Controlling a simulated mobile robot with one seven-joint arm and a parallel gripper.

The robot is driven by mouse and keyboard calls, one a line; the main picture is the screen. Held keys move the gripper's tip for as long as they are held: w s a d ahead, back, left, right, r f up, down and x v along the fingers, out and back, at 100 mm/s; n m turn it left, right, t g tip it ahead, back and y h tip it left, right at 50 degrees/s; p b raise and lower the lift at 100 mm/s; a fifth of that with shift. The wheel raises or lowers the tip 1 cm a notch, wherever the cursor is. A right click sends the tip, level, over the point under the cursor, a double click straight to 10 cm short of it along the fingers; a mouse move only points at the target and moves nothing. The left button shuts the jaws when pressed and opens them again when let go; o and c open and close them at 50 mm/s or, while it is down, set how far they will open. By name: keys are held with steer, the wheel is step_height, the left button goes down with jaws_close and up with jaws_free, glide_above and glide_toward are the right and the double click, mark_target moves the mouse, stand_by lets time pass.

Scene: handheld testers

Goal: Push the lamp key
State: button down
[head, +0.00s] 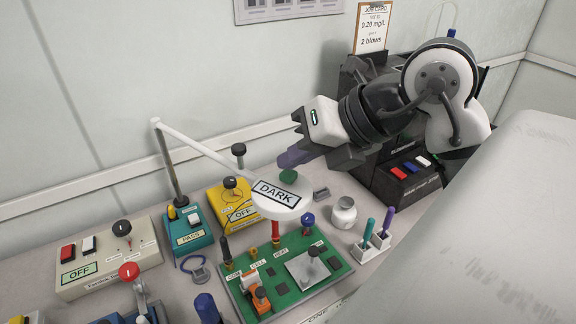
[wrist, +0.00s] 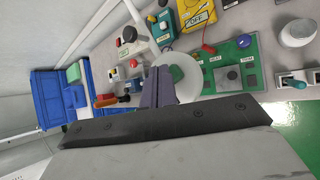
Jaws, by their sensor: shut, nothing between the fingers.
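The lamp is a white round head (head: 283,203) on a white jointed arm and a dark post at the back of the bench. Its label reads DARK. A green key (head: 288,175) sits on top of the lamp head. My gripper (head: 286,160) is shut and empty, its purple fingers just above and behind the key in the head view. In the wrist view the fingers (wrist: 158,84) lie beside the green key (wrist: 176,73), over the edge of the white lamp head (wrist: 190,88). I cannot tell whether they touch it.
Below the lamp is a green circuit board (head: 284,290) with several knobs. A yellow box (head: 236,208) marked OFF, a teal PASS box (head: 188,232) and a beige panel (head: 108,262) stand left. A white jar (head: 344,213) and a black device (head: 395,185) stand right.

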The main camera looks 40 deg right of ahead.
mark_target(295, 183)
step_height(295, 183, up, 6)
steer(key=p, duration=0.3)
